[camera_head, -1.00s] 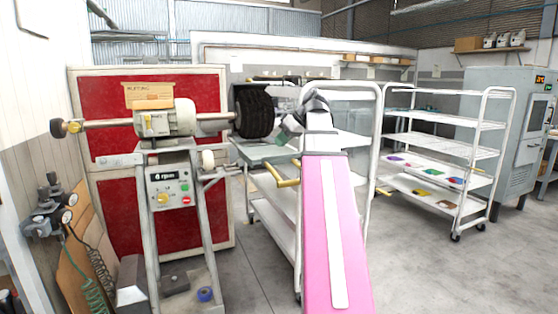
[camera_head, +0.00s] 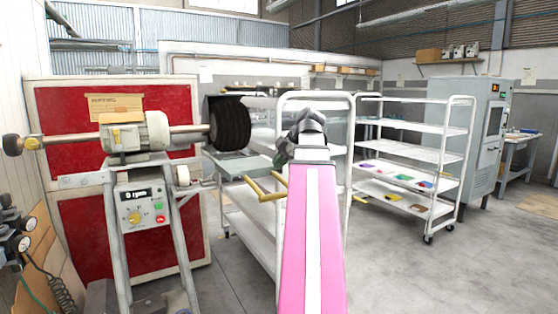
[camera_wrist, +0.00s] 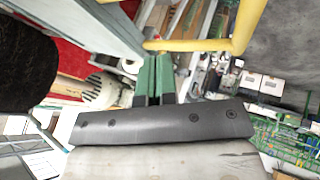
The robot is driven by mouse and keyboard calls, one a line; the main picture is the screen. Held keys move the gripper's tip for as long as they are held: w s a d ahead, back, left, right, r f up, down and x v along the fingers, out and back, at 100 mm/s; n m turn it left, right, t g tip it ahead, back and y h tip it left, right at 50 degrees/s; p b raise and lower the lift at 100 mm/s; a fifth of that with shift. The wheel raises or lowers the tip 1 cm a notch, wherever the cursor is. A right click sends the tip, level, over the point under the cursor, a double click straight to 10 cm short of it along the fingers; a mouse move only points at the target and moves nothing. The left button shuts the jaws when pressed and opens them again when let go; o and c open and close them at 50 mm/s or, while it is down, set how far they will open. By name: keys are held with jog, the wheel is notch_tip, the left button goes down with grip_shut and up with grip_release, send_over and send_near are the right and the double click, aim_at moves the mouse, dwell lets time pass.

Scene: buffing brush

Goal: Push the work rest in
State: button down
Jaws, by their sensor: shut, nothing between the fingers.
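The work rest looks like the flat grey plate (camera_head: 245,165) below the black buffing brush (camera_head: 230,124) in the head view. A yellow bar handle (camera_head: 262,188) stands out in front of it; its join to the plate is unclear. My gripper (camera_head: 281,159) is in front of the trolley, right of the plate and just above the handle. In the wrist view its green fingers (camera_wrist: 154,76) are together and empty. The yellow handle (camera_wrist: 195,45) crosses beyond the fingertips, and the brush (camera_wrist: 25,65) is at the left. I cannot tell whether the fingers touch anything.
The buffing machine (camera_head: 137,133) stands at the left on its metal stand, its display reading 0 rpm. A white trolley (camera_head: 258,226) is behind my arm. A shelf rack (camera_head: 414,150) and a grey cabinet (camera_head: 478,115) stand to the right. The floor (camera_head: 410,275) at the right is clear.

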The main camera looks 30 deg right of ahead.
aim_at(241, 158)
jog(key=w+a+f, duration=0.1)
jog(key=w, duration=0.1)
jog(key=w+f, duration=0.2)
jog(key=w+a+f, duration=0.1)
jog(key=f, duration=0.1)
jog(key=shift+w+a+f, duration=0.2)
jog(key=shift+w+a, duration=0.1)
jog(key=shift+w, duration=0.75)
jog(key=shift+a, duration=0.1)
jog(key=w, duration=2.2)
jog(key=shift+a, duration=0.35)
